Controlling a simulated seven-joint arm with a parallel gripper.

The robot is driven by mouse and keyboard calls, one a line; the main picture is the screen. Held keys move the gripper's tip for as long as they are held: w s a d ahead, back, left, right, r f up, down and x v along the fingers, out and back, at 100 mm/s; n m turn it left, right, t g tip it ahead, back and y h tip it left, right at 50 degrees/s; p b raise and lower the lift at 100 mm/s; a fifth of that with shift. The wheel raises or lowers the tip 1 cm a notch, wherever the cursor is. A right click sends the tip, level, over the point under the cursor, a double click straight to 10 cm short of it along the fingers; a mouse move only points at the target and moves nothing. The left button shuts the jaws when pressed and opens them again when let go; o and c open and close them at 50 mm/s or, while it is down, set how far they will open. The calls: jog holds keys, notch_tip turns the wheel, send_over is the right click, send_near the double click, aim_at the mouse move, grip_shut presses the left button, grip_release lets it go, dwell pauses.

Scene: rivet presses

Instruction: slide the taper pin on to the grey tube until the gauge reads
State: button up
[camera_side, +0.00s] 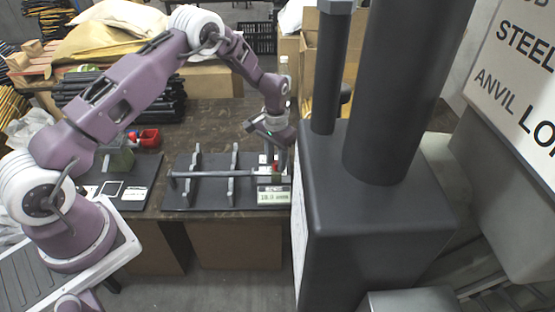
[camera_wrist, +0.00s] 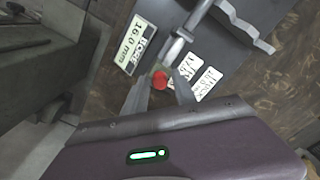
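The grey tube (camera_side: 212,174) lies level across upright supports on a dark board, and its end shows in the wrist view (camera_wrist: 199,14). The taper pin appears as a short light grey piece with a red end (camera_wrist: 160,80), lined up with the tube's near end. I cannot tell how far it is on the tube. My gripper (camera_wrist: 160,84) points down at the tube's right end in the side view (camera_side: 277,166). Its fingers flank the red end; contact is unclear. The gauge (camera_side: 273,197) shows in the wrist view (camera_wrist: 136,45) and appears to read 16.0 mm.
White printed cards (camera_wrist: 207,84) lie beside the pin. A large dark press (camera_side: 375,215) stands close to the right of my gripper. Room above the tube is clear.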

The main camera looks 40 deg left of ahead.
aim_at(276, 162)
jog(key=shift+o, duration=0.4)
jog(key=shift+r, duration=0.1)
notch_tip(276, 162, up, 7)
jog(key=shift+f, duration=0.1)
dwell(0.6)
jog(key=shift+r, duration=0.35)
jog(key=s+d+r+t, duration=0.15)
jog(key=s+r, duration=0.35)
jog(key=r, duration=0.6)
jog(key=s+d+r+t, duration=0.1)
jog(key=s+d+r, duration=0.1)
jog(key=s+r, duration=0.65)
jog(key=s+d+r+t, duration=0.1)
jog(key=s+r, duration=0.2)
jog(key=s, duration=0.7)
jog(key=s+d+r+t, duration=0.1)
jog(key=s+r+t, duration=0.1)
jog(key=s, duration=0.9)
jog(key=shift+s+d+r, duration=0.15)
jog(key=shift+s+r, duration=0.05)
jog(key=shift+r, duration=0.6)
